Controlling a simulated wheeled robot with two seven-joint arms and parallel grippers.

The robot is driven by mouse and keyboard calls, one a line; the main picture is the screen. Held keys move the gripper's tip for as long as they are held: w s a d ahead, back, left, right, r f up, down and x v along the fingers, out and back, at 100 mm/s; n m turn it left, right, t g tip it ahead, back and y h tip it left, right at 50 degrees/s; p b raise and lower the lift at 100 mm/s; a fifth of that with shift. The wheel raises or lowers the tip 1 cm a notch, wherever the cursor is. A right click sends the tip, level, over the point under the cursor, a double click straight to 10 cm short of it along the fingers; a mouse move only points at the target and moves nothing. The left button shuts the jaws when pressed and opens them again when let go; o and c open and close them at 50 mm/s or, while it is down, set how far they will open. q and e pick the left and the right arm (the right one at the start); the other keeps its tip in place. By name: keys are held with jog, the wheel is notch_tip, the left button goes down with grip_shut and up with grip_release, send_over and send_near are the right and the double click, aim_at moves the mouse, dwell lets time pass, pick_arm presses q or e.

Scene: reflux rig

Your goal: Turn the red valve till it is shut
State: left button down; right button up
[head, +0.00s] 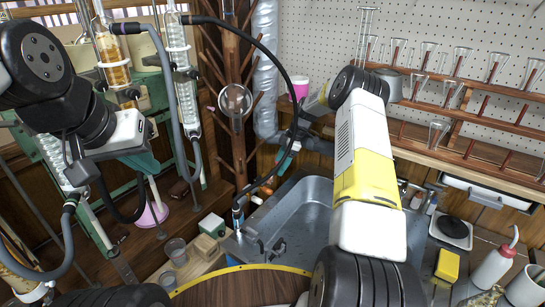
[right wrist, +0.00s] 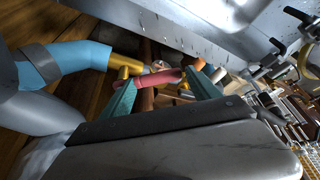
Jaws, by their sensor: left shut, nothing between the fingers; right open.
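The red valve (right wrist: 158,79) shows in the right wrist view as a pinkish-red handle beside brass pipe fittings. My right gripper (right wrist: 163,74) is open, with one teal finger on each side of the red handle. I cannot tell whether either finger touches it. In the head view my right gripper (head: 287,157) is low beside the sink's far left corner, and the valve cannot be made out there. My left gripper (head: 146,163) is shut and empty at the left, in front of the green frame and glassware.
A steel sink (head: 300,205) lies in the middle. A blue pipe section (right wrist: 75,60) runs to the brass fitting (right wrist: 124,66) beside the valve. Glass condensers (head: 182,90) and a black hose (head: 272,65) stand close to my left arm.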

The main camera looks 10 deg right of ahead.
jog(key=s+a+r, duration=0.2)
jog(key=s, duration=0.5)
jog(key=s+a+r, duration=0.2)
jog(key=s+r, duration=0.1)
jog(key=s, duration=0.5)
jog(key=shift+s, duration=0.25)
jog(key=shift+c, duration=0.2)
